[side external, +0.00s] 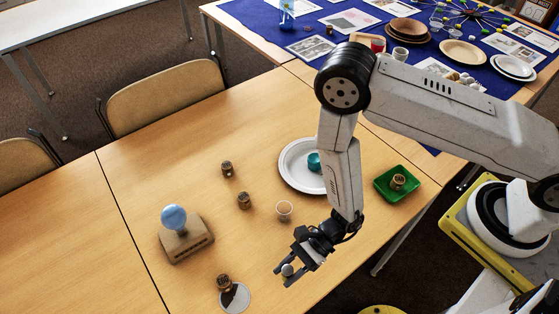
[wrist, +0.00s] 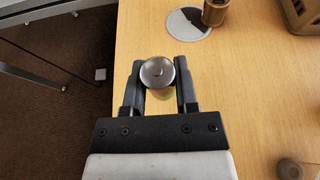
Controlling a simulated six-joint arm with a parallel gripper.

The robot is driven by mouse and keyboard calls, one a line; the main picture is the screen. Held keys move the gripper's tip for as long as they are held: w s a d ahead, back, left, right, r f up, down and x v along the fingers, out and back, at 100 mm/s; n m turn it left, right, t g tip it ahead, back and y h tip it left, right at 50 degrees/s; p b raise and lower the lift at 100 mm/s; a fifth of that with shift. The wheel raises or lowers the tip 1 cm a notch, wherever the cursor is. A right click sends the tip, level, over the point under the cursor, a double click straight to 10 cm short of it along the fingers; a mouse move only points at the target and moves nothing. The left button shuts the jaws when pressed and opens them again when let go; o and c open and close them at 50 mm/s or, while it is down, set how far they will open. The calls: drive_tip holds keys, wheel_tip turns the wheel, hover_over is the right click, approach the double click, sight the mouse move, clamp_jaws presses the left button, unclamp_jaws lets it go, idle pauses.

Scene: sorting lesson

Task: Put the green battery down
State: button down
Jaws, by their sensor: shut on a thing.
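My gripper (side external: 290,272) is low near the front edge of the wooden table and is shut on a small round-ended thing. In the wrist view my gripper (wrist: 158,80) has this thing between its fingertips. Its grey metallic round end, with a yellow-green patch below, fits the green battery (wrist: 157,72). In the side view the battery (side external: 287,270) shows only as a small grey shape, and its green side is not clear. I cannot tell whether its lower end touches the table.
A grey-and-white disc (side external: 236,298) with a brown jar (side external: 224,282) lies left of my gripper. A blue bulb on a wooden base (side external: 190,244), clear cup (side external: 284,208), white plate (side external: 289,174) and green tray (side external: 384,184) stand farther off. The table edge (wrist: 115,50) is close.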

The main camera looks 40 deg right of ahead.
sight(287, 278)
drive_tip(key=shift+f, duration=0.15)
drive_tip(key=shift+f, duration=1.75)
drive_tip(key=shift+f, duration=0.1)
drive_tip(key=shift+c, duration=1.9)
unclamp_jaws()
drive_tip(key=shift+v, duration=6.05)
